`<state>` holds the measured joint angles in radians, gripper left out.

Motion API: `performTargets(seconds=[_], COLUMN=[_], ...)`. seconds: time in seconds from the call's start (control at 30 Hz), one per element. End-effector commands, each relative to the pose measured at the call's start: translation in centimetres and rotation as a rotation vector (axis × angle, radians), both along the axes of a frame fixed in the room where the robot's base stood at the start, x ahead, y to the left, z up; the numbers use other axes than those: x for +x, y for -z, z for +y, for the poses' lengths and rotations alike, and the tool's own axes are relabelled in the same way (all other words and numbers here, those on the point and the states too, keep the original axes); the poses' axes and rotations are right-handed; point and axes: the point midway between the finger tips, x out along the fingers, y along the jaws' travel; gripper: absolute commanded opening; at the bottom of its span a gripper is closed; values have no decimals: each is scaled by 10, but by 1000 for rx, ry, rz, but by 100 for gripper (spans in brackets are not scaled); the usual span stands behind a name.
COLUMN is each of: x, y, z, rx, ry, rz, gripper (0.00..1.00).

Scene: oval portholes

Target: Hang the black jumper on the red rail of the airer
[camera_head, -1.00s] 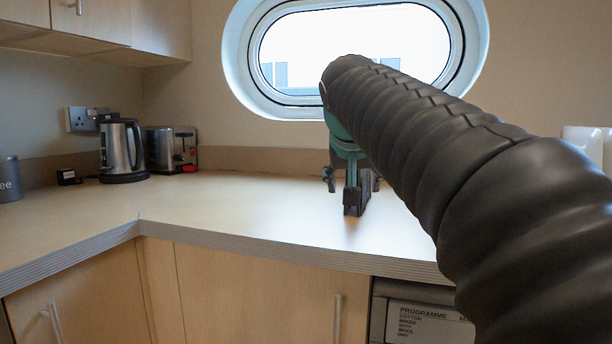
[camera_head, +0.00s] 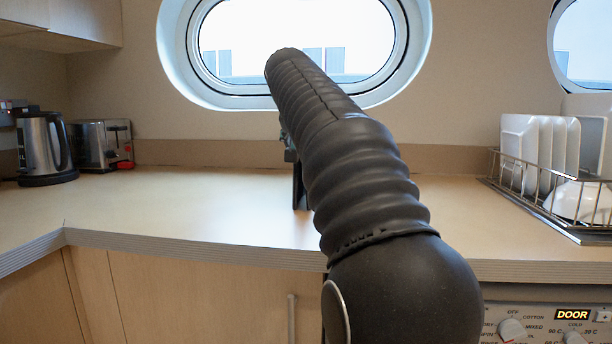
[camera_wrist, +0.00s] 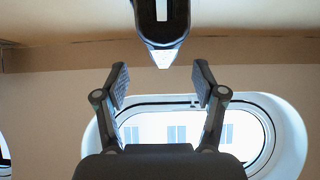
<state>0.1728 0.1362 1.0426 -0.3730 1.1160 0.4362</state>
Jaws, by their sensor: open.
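My gripper (camera_wrist: 161,76) is open and empty in the wrist view, its two dark fingers spread apart in front of the wall and porthole. In the head view my dark ribbed arm reaches up and away over the counter and hides most of the gripper; only a little shows at its left side. I see neither the black jumper nor the airer with its red rail in either view.
A wooden counter (camera_head: 200,205) runs below an oval porthole (camera_head: 170,50). A kettle (camera_head: 38,150) and a toaster (camera_head: 90,147) stand at the left. A wire dish rack (camera_head: 520,200) with white plates (camera_head: 540,140) stands at the right. The counter between them looks clear.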

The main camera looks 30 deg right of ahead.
Motion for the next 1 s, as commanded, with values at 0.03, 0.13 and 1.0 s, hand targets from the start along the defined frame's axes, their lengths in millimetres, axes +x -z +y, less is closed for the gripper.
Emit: performTargets(seconds=[0.03,0.13,1.0], x=[2,4,38], y=[2,4,37], z=[-1,-2,-20], rx=[0,0,0], ry=[0,-2,-2], rz=[0,0,0], gripper=[70,70,25])
